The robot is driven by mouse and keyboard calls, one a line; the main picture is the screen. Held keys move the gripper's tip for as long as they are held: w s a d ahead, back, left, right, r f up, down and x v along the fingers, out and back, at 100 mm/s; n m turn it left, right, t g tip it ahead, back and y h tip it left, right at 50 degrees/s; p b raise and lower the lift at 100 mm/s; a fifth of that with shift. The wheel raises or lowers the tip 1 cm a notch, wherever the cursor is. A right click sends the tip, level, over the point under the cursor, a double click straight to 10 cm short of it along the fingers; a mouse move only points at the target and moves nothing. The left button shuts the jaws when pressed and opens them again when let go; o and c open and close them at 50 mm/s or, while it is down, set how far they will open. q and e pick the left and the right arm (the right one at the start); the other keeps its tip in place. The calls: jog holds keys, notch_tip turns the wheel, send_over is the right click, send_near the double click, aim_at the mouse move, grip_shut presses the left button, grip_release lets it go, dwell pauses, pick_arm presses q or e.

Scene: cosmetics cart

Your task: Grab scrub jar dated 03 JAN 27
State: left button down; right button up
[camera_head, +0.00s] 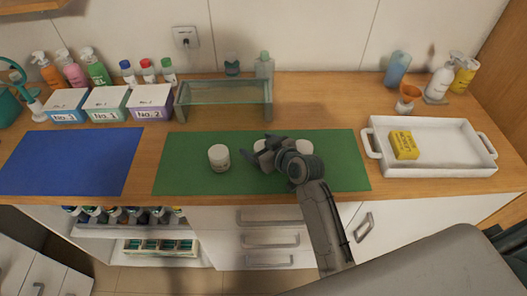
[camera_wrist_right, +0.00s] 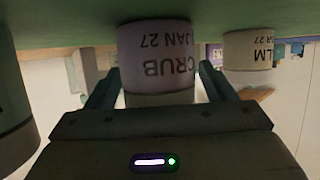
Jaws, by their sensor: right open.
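In the head view my right gripper (camera_head: 266,150) is low over the green mat (camera_head: 180,178) and partly hides a white jar (camera_head: 259,145). Another white jar (camera_head: 304,147) is partly behind the gripper, and one more (camera_head: 219,158) stands clear to the left. My left gripper is not in view.
A second jar (camera_wrist_right: 248,50), label ending "LM", stands close by in the right wrist view. A glass stand (camera_head: 224,92) is behind the mat. The blue mat (camera_head: 75,162) is bare.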

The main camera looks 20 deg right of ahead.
jog(key=shift+s, duration=0.1)
jog(key=c, duration=1.1)
jog(key=shift+r, duration=0.2)
